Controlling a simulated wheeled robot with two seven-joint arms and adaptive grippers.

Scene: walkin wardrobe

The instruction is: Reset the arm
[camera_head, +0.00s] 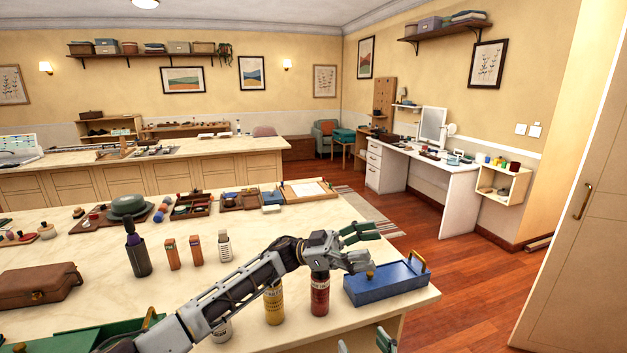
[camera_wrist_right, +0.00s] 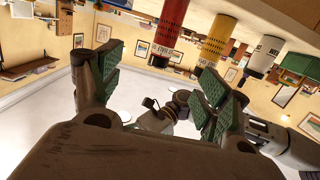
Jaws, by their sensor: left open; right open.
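My left gripper (camera_head: 374,250) is open and empty above the counter. Its arm reaches in from the bottom left, and its fingers point right, over the left end of a blue toolbox-like tray (camera_head: 392,285). My right gripper (camera_head: 364,345) shows only its fingertips at the bottom edge, just off the counter's front edge. In the right wrist view its two green-padded fingers (camera_wrist_right: 160,70) stand wide apart with nothing between them. The rest of the right arm is hidden in the head view.
A red bottle (camera_head: 320,296) and a yellow bottle (camera_head: 274,306) stand close below the left forearm. A dark cup (camera_head: 138,258) and two small orange-brown boxes stand behind it. A brown case (camera_head: 38,286) lies at left. Wooden floor (camera_head: 480,272) is clear at right.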

